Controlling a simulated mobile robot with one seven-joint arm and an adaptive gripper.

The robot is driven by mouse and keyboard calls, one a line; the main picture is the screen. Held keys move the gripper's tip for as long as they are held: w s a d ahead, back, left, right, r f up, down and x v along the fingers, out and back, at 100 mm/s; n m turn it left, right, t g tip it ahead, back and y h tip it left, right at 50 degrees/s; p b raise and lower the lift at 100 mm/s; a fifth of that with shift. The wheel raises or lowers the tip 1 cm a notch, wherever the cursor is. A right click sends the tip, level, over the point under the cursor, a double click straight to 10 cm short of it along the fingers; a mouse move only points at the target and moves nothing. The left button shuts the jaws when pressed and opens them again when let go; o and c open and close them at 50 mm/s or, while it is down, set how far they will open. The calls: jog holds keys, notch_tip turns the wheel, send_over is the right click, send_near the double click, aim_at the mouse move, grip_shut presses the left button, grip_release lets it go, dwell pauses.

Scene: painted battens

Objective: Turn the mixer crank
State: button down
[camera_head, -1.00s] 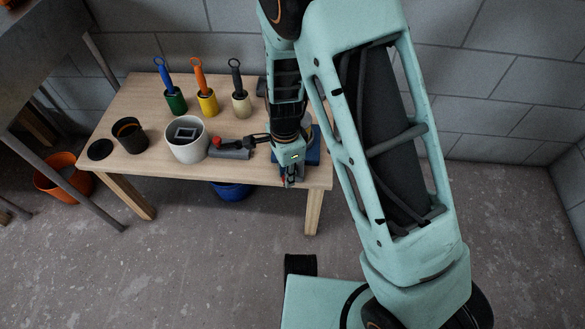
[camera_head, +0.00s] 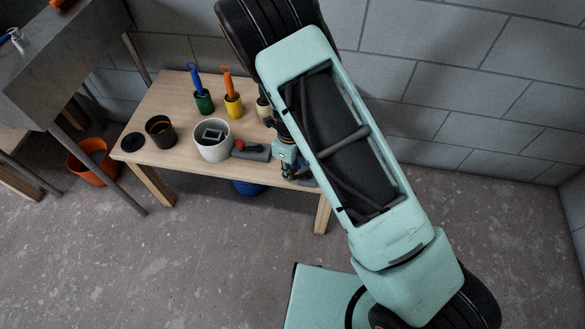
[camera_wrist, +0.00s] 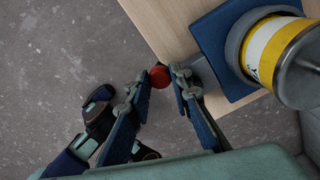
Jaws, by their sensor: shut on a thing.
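The mixer shows in the wrist view as a grey-lidded drum with a yellow and white band (camera_wrist: 268,45) on a dark blue base (camera_wrist: 212,35). A grey crank arm reaches from it toward the table edge. The crank's red knob (camera_wrist: 160,77) sits between the two fingertips. My gripper (camera_wrist: 158,80) is shut on this knob, just past the table edge. In the head view my gripper (camera_head: 288,172) is small at the table's right front, and my arm hides most of the mixer.
An orange bucket (camera_head: 92,168) is on the floor.

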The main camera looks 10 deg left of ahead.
jog(key=shift+w+a+m+p, duration=0.15)
jog(key=shift+w+m+p, duration=0.2)
jog(key=shift+m, duration=0.25)
jog(key=c, duration=1.7)
grip_release()
jog(key=shift+c, duration=0.2)
notch_tip(320, 180, up, 12)
